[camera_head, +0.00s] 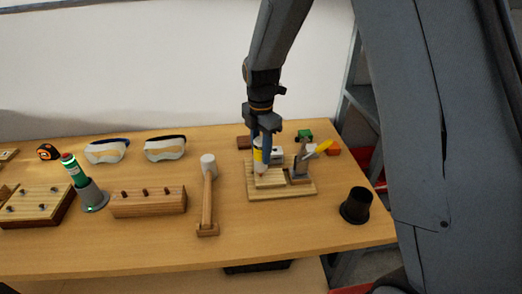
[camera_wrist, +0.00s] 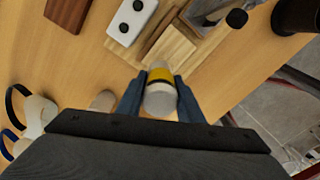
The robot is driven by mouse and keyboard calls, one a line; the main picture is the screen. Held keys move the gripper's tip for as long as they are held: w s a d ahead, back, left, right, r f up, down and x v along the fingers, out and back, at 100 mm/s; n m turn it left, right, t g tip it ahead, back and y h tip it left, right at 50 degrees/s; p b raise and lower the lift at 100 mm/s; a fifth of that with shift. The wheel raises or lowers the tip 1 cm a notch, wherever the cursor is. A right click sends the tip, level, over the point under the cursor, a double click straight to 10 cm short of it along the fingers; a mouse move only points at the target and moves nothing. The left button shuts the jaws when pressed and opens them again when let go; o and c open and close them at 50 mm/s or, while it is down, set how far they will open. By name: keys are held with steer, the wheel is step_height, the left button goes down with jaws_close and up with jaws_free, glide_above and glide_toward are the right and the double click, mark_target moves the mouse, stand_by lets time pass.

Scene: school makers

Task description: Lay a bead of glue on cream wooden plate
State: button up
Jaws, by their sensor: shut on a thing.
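My gripper (camera_head: 264,143) is shut on a glue bottle (camera_head: 261,158) with a white body and a yellow band. The bottle points down, with its tip over or close to the cream wooden plate (camera_head: 270,181); I cannot tell if they touch. The plate lies on a slatted wooden board (camera_head: 285,194), beside a clamp (camera_head: 300,167) with a yellow handle. In the wrist view the bottle (camera_wrist: 161,75) sits between both blue fingers, and the plate (camera_wrist: 172,48) shows past it, partly hidden. No glue bead can be made out.
A mallet (camera_head: 208,195), a wooden block with pegs (camera_head: 149,203) and a green-topped tube (camera_head: 74,168) in a grey holder stand left. Goggles (camera_head: 165,148) lie behind. A black cup (camera_head: 356,205) stands near the table's right edge. The table front is mostly clear.

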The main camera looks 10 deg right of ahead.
steer(key=shift+f, duration=0.1)
steer(key=shift+d+p, duration=1)
steer(key=shift+d, duration=1.1)
stand_by(1.1)
step_height(320, 180, up, 7)
steer(key=p, duration=0.4)
steer(key=shift+p, duration=0.4)
